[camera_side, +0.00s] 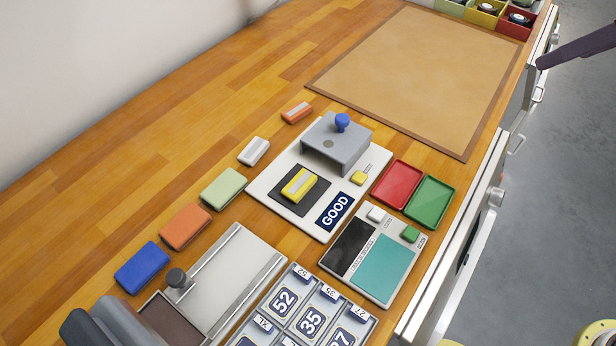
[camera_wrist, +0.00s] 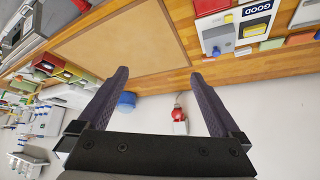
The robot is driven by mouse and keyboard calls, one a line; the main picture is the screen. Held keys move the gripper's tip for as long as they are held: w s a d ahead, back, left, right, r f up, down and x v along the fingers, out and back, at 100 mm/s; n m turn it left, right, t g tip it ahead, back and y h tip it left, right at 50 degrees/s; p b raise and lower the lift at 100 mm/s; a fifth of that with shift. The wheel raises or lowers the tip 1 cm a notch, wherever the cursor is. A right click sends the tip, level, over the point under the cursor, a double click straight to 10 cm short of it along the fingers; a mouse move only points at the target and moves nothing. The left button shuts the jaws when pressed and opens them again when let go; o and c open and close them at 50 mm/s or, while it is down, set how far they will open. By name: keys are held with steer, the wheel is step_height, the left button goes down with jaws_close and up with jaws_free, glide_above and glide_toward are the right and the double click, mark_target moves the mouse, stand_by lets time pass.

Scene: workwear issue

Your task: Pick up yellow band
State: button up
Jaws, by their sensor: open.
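The yellow band (camera_side: 299,184) is a small folded yellow piece with a pale stripe. It lies on a dark square of the white board (camera_side: 262,192) marked GOOD, in the middle of the side view. A yellow patch on that board, likely the band (camera_wrist: 257,30), shows at the top right of the wrist view. My gripper (camera_wrist: 160,74) is open, with nothing between its two dark fingers. In the side view only a dark finger-like part (camera_side: 580,46) of it shows at the right edge, well away from the band and beyond the table's edge.
A grey stand with a blue knob (camera_side: 342,122) rises beside the band on the board. Orange, white, green and blue folded pieces lie along the left. Red (camera_side: 398,184) and green (camera_side: 430,202) trays stand to the right. The brown mat (camera_side: 420,75) is bare.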

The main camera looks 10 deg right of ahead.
steer(key=w+a+f+n+y, duration=0.15)
steer(key=w+a, duration=0.35)
steer(key=a, duration=0.6)
steer(key=n+g, duration=0.3)
steer(key=n, duration=0.2)
glide_above(300, 184)
steer(key=s+d, duration=0.2)
steer(key=shift+m, duration=0.25)
steer(key=f, duration=1.9)
steer(key=shift+d+f, duration=0.1)
steer(key=shift+d, duration=0.1)
steer(key=shift+x, duration=2.9)
steer(key=shift+s, duration=0.2)
steer(key=shift+c, duration=0.2)
steer(key=c, duration=1.3)
